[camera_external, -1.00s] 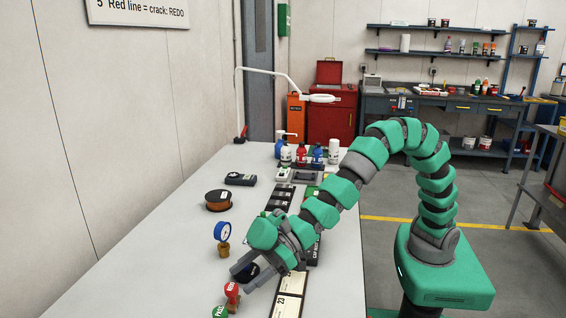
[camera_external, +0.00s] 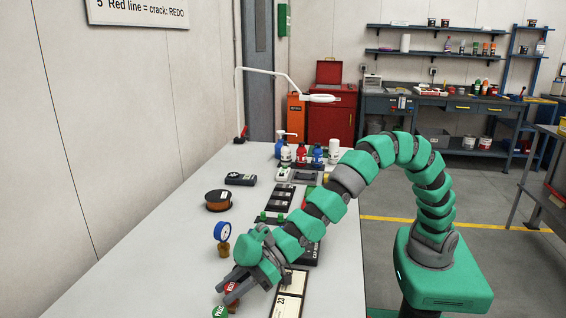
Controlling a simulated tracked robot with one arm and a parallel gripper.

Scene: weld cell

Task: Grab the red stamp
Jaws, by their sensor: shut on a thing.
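The red stamp (camera_external: 231,287) stands near the front edge of the white table, with only part of its red top showing between the grey fingers. My gripper (camera_external: 226,292) has its fingers around the red stamp and is shut on it. The fingers hide most of the stamp, and I cannot tell whether its base still touches the table. A green stamp (camera_external: 220,312) is just in front of the fingers, cut off by the bottom edge of the picture.
A wire spool (camera_external: 218,200) and a dark meter (camera_external: 240,179) sit farther back. The table's left side is clear.

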